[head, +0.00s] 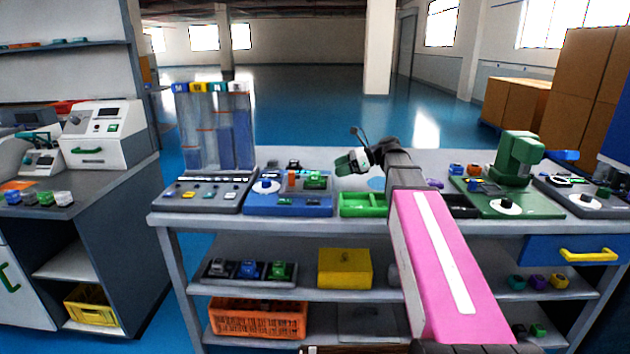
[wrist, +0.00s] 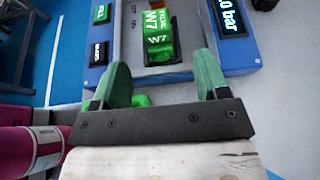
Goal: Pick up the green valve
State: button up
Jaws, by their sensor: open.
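A green block labelled "VALVE W7" (wrist: 158,40) sits in a dark seat on the blue test station in the wrist view. In the head view a green block (head: 316,181), likely the same one, sits on the right part of the blue station (head: 262,207). My gripper (wrist: 162,70) is open and empty, its two green fingers apart. The block lies beyond the fingertips, roughly centred between them and not touched. In the head view my gripper (head: 349,163) is above the table, right of the green block.
A green tray (head: 363,212) stands right of the blue station. Clear columns (head: 215,130) rise behind the grey panel on the left. A green machine (head: 518,158) stands at right.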

aim_at(318, 173)
jog(key=x, duration=0.8)
jog(key=shift+s+a+f, duration=0.15)
jog(key=shift+a, duration=0.2)
jog(key=c, duration=1.1)
